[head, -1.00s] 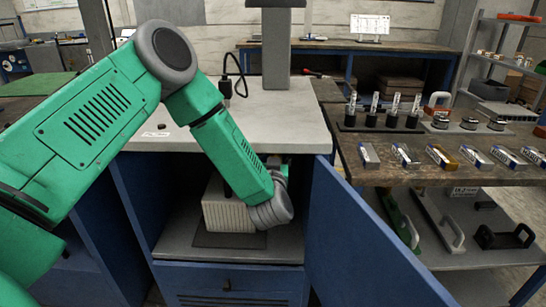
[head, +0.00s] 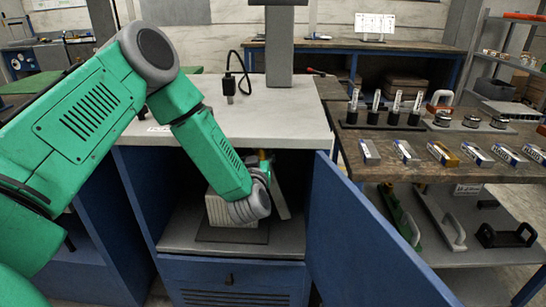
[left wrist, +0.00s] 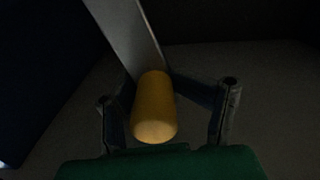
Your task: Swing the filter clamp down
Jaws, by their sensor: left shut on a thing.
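The filter clamp shows as a flat grey bar (left wrist: 125,35) with a yellow cylindrical handle (left wrist: 153,108) in the left wrist view. My left gripper (left wrist: 162,92) has its fingers on both sides of this handle and is shut on it. In the head view, my left arm reaches into the open blue cabinet (head: 232,272). A small yellow piece (head: 263,156) and a tilted grey plate (head: 281,192) show just right of my wrist, which hides most of the gripper. A pale ribbed block (head: 218,209) stands behind and below the wrist. My right gripper is not in view.
The blue cabinet door (head: 365,240) stands open to the right of the opening. The light worktop (head: 290,115) lies above the arm's reach, with a black cable (head: 230,85) on it. A wooden bench (head: 410,170) with small parts stands at right.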

